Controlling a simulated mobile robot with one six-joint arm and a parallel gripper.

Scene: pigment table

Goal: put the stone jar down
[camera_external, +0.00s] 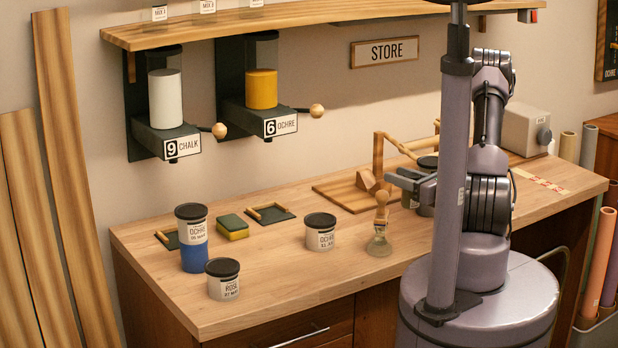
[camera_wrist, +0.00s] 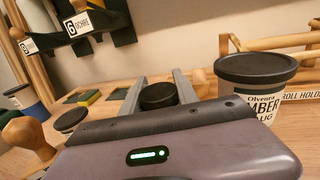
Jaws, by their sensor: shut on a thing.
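My gripper (camera_external: 396,179) is shut on a small jar with a black lid (camera_wrist: 158,95), seen between the two fingers in the wrist view. I take this to be the stone jar; its label and body are hidden. In the external view my gripper is low over the right part of the table (camera_external: 290,265), and the held jar is hard to make out there. I cannot tell whether its base touches the table.
A larger umber jar (camera_wrist: 258,80) stands close on the gripper's right in the wrist view. A glass muller with a wooden knob (camera_external: 380,222) stands just in front. Bare wood lies between.

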